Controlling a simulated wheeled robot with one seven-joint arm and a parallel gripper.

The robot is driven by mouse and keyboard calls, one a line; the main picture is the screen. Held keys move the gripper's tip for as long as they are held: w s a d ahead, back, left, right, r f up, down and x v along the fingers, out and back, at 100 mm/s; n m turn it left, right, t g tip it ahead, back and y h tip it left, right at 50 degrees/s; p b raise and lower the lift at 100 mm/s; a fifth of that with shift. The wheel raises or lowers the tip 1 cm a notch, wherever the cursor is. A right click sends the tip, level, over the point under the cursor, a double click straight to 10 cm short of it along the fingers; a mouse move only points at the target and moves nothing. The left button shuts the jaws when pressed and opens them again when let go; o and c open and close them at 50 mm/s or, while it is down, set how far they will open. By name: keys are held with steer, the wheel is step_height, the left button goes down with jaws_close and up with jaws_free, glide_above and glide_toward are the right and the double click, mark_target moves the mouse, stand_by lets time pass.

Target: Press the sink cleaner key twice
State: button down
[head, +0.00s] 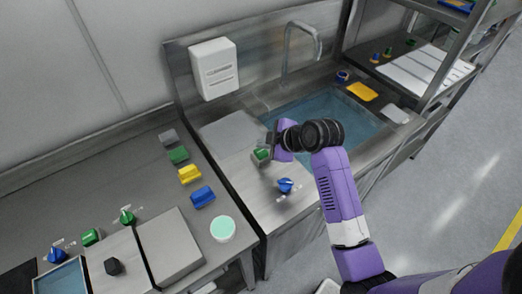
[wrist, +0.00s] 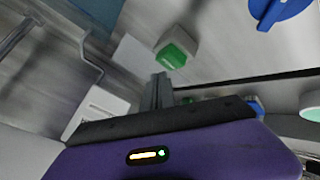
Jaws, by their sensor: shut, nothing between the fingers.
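A green key (head: 261,155) on a pale square base sits on the sink counter left of the basin. In the wrist view its green top (wrist: 172,56) shows, with a small label I cannot read. My gripper (head: 272,141) is shut and empty, beside and above this key in the head view. In the wrist view the narrow fingertips (wrist: 160,80) end close to the key's base; I cannot tell whether they touch. A white box labelled CLEANER (head: 214,69) is fixed to the backsplash.
A blue knob (head: 286,186) stands on the counter front, near my gripper. The water-filled basin (head: 325,115) and tall faucet (head: 300,48) lie behind it. The left bench holds a yellow block (head: 190,174), a blue block (head: 202,197) and a round green-topped tub (head: 222,229).

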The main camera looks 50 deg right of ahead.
mark_target(264, 152)
stand_by(0.4)
steer(key=shift+f, duration=0.45)
steer(key=shift+f+b, duration=0.65)
steer(key=shift+f, duration=0.15)
stand_by(1.1)
steer(key=shift+r, duration=0.1)
steer(key=shift+r+p, duration=1.1)
steer(key=shift+r, duration=0.05)
steer(key=shift+r, duration=0.1)
step_height(264, 152, up, 5)
steer(key=p, duration=0.4)
steer(key=shift+p, duration=0.35)
stand_by(1.8)
